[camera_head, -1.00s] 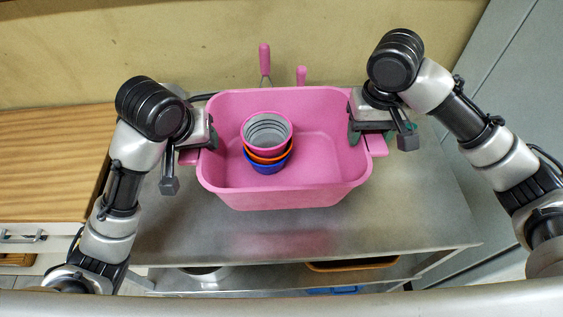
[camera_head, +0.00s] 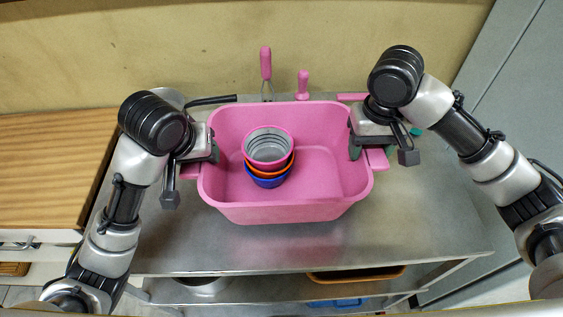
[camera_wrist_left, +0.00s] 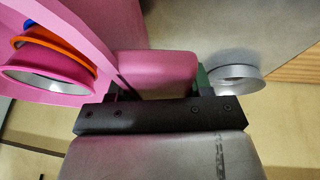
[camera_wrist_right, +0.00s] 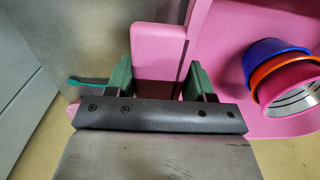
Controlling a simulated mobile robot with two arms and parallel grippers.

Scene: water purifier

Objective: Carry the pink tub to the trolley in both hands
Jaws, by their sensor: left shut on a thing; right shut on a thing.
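The pink tub (camera_head: 285,212) is upright over a steel table top (camera_head: 400,235). I cannot tell whether it touches the surface, or whether this steel table is the trolley. Stacked cups in pink (camera_head: 268,147), orange and blue stand inside the tub, left of its middle. My left gripper (camera_head: 205,150) is shut on the tub's left handle, which shows between the fingers in the left wrist view (camera_wrist_left: 158,72). My right gripper (camera_head: 364,142) is shut on the right handle, seen between green fingers in the right wrist view (camera_wrist_right: 157,75).
Pink-handled tools (camera_head: 266,63) lie behind the tub, near the tan wall. A grey round item (camera_wrist_left: 235,75) is close to my left gripper. A small teal item (camera_head: 415,131) is right of my right gripper. A wooden-topped cabinet (camera_head: 50,165) stands left. The steel surface in front is clear.

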